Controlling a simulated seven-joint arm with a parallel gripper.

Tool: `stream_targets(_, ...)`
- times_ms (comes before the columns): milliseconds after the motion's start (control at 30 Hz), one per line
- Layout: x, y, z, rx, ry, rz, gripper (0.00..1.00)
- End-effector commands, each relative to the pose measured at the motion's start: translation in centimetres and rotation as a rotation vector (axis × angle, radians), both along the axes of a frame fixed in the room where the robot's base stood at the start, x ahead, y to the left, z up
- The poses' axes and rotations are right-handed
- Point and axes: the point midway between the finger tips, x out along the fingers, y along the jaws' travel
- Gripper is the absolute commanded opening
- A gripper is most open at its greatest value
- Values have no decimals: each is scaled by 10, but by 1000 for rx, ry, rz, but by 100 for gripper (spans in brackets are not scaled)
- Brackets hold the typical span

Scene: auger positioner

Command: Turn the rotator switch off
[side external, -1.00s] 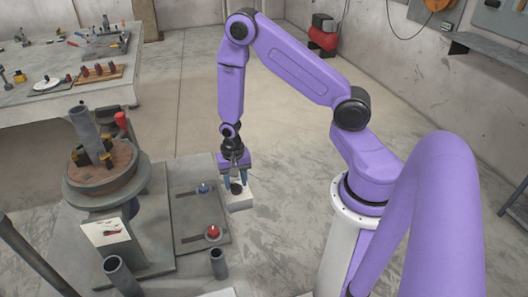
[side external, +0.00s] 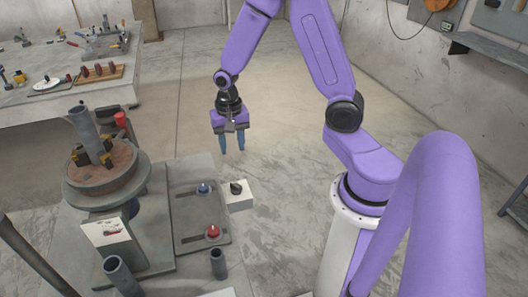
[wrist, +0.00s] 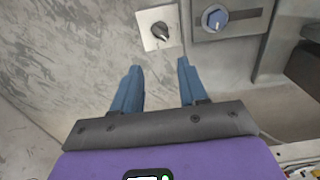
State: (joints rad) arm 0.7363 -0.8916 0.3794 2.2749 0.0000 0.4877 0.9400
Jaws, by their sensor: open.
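The rotator switch is a black knob (side external: 236,188) on a small white box (side external: 240,202) at the right edge of the grey machine base. In the wrist view the black knob (wrist: 160,31) sits on its pale plate (wrist: 149,40), beyond my fingertips and between their lines. My gripper (side external: 231,152) has two blue fingers pointing down. It is open and empty, raised above and behind the switch, not touching it. In the wrist view the open gripper (wrist: 160,68) shows a clear gap between its fingers. The pointer's exact setting is hard to read.
A blue knob (side external: 203,188) and a red knob (side external: 213,231) sit on slotted grey panels left of the switch. A round turntable (side external: 105,180) holds a tilted grey pipe (side external: 84,130). Open floor lies right of the switch.

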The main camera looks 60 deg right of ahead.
Motion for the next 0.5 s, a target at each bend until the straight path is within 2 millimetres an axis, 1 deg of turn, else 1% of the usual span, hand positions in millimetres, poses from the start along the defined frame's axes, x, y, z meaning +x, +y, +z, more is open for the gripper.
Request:
stream_targets(33, 1, 0, 7, 1, -5, -1, 43)
stream_targets(167, 0, 1, 23, 1, -5, 5, 43)
stream_targets(500, -26, 36, 42, 2, -7, 313, 43)
